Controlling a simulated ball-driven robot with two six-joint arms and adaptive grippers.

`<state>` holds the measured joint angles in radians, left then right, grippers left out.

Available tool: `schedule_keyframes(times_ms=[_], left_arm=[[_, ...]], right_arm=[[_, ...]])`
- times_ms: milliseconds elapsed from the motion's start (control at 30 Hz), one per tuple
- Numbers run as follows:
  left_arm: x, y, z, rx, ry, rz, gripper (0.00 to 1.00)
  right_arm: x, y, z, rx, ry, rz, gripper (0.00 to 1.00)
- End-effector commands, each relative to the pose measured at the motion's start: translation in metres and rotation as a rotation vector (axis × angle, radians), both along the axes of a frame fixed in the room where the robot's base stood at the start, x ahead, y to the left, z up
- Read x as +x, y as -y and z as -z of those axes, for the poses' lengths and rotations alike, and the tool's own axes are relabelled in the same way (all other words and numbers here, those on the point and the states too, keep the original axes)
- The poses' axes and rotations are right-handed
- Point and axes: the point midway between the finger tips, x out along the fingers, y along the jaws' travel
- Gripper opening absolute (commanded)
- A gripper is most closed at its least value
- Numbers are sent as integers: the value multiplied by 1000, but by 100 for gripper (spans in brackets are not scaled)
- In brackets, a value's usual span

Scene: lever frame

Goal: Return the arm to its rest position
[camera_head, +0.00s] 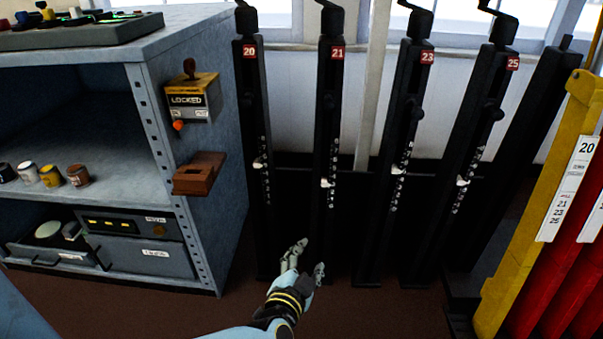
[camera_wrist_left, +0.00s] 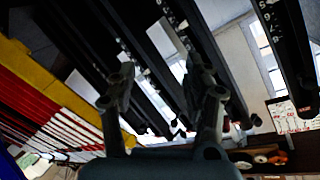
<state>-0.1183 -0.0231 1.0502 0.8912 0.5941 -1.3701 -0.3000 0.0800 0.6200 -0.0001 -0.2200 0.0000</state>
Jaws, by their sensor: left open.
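My left gripper (camera_head: 304,262) is open and empty in the head view, low in front of the black lever posts. Its arm comes in from the bottom left. Its two fingers stand apart in the left wrist view (camera_wrist_left: 165,90), with dark posts behind them. The posts numbered 20 (camera_head: 252,120), 21 (camera_head: 330,120), 23 (camera_head: 408,115) and 25 (camera_head: 487,120) stand upright in a row. The gripper overlaps the lower part of post 21 in the picture; I cannot tell whether it touches it. My right gripper is not in view.
A blue-grey shelf cabinet (camera_head: 215,140) stands at the left, with a box marked LOCKED (camera_head: 192,99) and a brown wooden holder (camera_head: 199,174) on its side. A yellow frame (camera_head: 500,290) with red levers (camera_head: 565,280) stands at the right. Brown floor shows below.

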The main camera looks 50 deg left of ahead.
Motion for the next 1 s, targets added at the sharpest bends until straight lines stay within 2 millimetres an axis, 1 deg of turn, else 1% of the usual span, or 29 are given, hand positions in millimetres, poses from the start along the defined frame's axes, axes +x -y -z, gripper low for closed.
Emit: schedule_keyframes(times_ms=[567,667,733,767,867,900,967,1000], left_arm=[[-1,0,1,0,-2,1,51],[-11,-2,7,4,-19,1,51],[-31,-7,21,24,-63,15,51],[-42,-7,31,37,-97,38,51],[-92,2,79,7,-241,146,51],[-115,7,101,-36,-307,184,51],[-155,14,131,-115,-416,226,51],[-183,18,150,-172,-492,240,51]], right_arm=[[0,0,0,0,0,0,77],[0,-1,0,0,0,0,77],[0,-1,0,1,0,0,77],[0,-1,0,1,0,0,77],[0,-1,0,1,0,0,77],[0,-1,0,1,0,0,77],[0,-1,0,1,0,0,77],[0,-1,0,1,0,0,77]])
